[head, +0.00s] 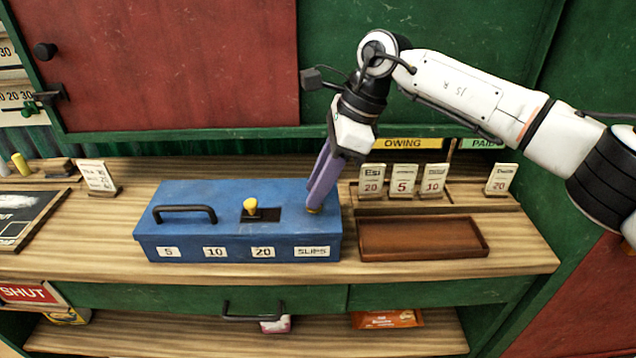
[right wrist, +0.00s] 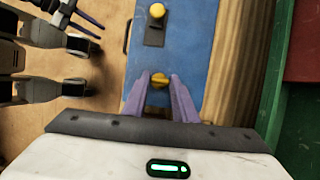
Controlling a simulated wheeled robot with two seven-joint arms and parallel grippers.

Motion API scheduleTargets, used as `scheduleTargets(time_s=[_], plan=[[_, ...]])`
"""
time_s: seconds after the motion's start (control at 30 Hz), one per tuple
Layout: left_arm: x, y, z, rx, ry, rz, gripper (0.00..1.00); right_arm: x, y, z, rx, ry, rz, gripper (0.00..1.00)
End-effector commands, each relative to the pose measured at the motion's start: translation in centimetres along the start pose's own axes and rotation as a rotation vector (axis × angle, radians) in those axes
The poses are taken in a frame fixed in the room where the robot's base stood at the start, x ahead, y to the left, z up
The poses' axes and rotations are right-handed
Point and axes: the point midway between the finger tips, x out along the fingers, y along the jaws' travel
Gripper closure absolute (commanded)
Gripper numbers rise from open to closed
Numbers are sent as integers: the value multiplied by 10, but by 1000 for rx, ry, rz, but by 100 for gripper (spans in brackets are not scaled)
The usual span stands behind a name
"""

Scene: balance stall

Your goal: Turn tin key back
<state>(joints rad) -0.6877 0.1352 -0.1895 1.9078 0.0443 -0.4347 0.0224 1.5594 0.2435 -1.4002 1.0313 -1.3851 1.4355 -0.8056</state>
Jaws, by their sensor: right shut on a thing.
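The blue tin (head: 185,225) stands on the wooden counter, with a black handle and a row of labels on its front reading 5, 10, 20 and SLIPS. In the right wrist view the key sits between the fingertips (right wrist: 160,84). A second yellow knob (head: 250,205) stands by a dark slot in the middle of the lid. My left gripper is not in the head view.
A brown tray (head: 420,257) lies empty right of the tin. Small price cards (head: 403,180) stand behind the tray under an OWING sign (head: 402,143). A card (head: 97,177) and a chalkboard (head: 30,218) are to the left. A drawer with a black handle (head: 254,309) is below.

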Motion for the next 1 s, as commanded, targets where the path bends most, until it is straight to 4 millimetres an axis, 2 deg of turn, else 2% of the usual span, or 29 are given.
scheduleTargets(time_s=[0.07, 0.1, 0.2, 0.57, 0.67, 1.0], plan=[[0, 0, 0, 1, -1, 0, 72, 0, 0, 0, -1, 1, -1, 97], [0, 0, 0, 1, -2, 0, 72, 0, 0, 0, -1, 1, -1, 70], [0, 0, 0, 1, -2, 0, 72, 0, 0, 0, -1, 1, -1, 56], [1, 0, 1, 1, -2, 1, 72, -6, -1, 0, 0, -1, -3, 56], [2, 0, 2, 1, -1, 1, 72, -19, -1, 0, 0, -1, -4, 56], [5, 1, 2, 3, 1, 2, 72, -84, 0, 0, 0, -1, -3, 56]])
